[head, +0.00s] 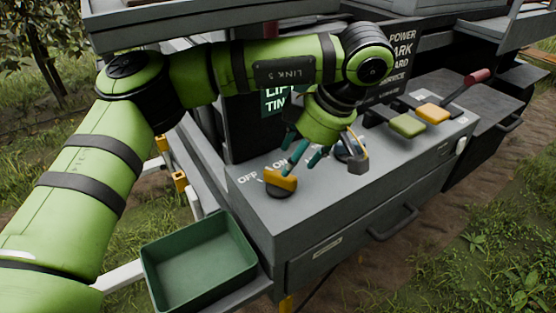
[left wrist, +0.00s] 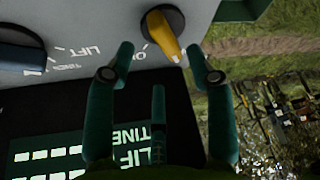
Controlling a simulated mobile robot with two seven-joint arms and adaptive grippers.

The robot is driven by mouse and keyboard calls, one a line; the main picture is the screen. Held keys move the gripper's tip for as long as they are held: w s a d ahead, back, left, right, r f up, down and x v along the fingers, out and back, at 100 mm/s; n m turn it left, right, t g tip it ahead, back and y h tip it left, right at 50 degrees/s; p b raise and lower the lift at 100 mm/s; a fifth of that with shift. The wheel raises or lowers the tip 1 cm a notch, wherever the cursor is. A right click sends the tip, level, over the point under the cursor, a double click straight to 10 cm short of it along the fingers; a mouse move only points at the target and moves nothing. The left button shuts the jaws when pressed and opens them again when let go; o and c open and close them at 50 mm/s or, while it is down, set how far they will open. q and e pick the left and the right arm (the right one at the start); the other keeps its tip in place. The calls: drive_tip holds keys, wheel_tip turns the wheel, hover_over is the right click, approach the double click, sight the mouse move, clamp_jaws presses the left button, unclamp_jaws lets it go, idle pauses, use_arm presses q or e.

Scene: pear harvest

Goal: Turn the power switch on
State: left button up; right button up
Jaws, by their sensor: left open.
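The power switch is a yellow rotary knob (head: 281,179) on a black round base, on the grey console top with OFF and ON printed beside it. It also shows in the left wrist view (left wrist: 163,35), its yellow bar slanting down toward the jaw gap. I cannot tell which label it points at. My left gripper (head: 302,163) reaches down over the console just behind the knob. Its teal fingers are open and empty. In the left wrist view the fingertips (left wrist: 163,64) lie to either side of the knob's near end; contact is unclear. My right gripper is not in view.
A blue knob (left wrist: 20,50) marked LIFT sits beside the switch. Green (head: 407,125) and yellow (head: 433,113) paddles and a red-handled lever (head: 478,77) are farther right. A black labelled panel (head: 390,60) rises behind. A green tray (head: 199,263) is at the lower left.

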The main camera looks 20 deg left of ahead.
sight(276, 169)
use_arm(q)
drive_tip(key=shift+a+r, duration=0.15)
drive_tip(key=shift+a, duration=0.95)
drive_tip(key=p+x, duration=0.1)
drive_tip(key=x, duration=0.1)
drive_tip(key=shift+s+a+f, duration=0.1)
drive_tip(key=shift+a+f, duration=0.1)
drive_tip(key=shift+f, duration=0.15)
drive_tip(key=shift+x, duration=1.15)
drive_tip(key=shift+d, duration=0.1)
drive_tip(key=c, duration=1)
clamp_jaws()
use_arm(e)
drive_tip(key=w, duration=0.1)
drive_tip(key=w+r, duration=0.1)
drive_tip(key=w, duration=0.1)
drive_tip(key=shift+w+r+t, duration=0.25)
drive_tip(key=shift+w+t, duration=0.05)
